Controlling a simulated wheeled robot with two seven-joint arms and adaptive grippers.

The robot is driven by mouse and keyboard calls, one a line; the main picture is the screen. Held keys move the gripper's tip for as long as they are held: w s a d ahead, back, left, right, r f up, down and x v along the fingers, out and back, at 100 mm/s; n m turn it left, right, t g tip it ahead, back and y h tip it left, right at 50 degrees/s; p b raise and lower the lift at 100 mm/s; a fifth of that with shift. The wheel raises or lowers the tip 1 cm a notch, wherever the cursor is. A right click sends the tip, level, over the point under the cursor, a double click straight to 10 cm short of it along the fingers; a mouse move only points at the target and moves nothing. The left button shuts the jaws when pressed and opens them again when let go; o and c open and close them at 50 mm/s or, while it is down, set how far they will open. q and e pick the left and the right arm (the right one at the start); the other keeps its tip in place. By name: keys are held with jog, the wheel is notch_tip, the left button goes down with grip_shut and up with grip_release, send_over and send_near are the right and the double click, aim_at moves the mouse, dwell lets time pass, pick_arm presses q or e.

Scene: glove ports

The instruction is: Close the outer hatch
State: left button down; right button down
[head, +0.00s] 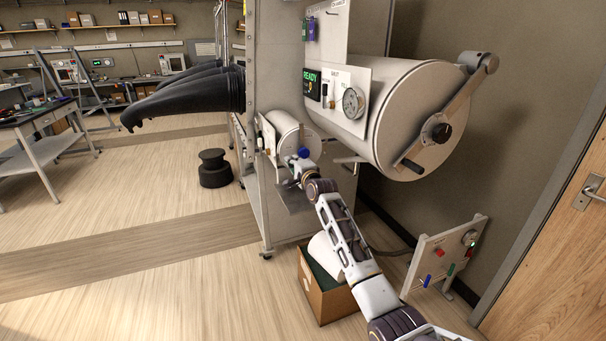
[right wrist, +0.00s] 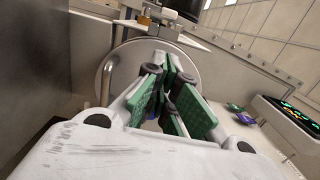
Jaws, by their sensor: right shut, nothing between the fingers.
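A large white cylindrical chamber has a round end hatch (head: 425,125), seated against its rim as far as I can tell, with a grey bar and black hub across it. Below it a smaller white cylinder (head: 292,135) sticks out of the cabinet. My right gripper (head: 297,170) is beside this smaller cylinder, small and partly unclear in the head view. In the right wrist view my right gripper (right wrist: 168,72), with green pads, is shut and empty in front of a round pale disc (right wrist: 128,62) with a curved handle (right wrist: 106,80). Contact cannot be told. My left gripper is out of view.
A panel with a READY display (head: 312,82) and gauge (head: 353,102) is on the large chamber. Black gloves (head: 190,95) stick out left. A cardboard box (head: 325,298) and a small switch stand (head: 440,255) are on the floor. A wooden door is right.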

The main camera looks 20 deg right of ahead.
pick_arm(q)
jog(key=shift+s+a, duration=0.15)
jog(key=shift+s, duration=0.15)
pick_arm(e)
jog(key=s, duration=0.9)
jog(key=shift+s+d+f, duration=0.15)
jog(key=shift+s+f, duration=0.05)
dwell(0.6)
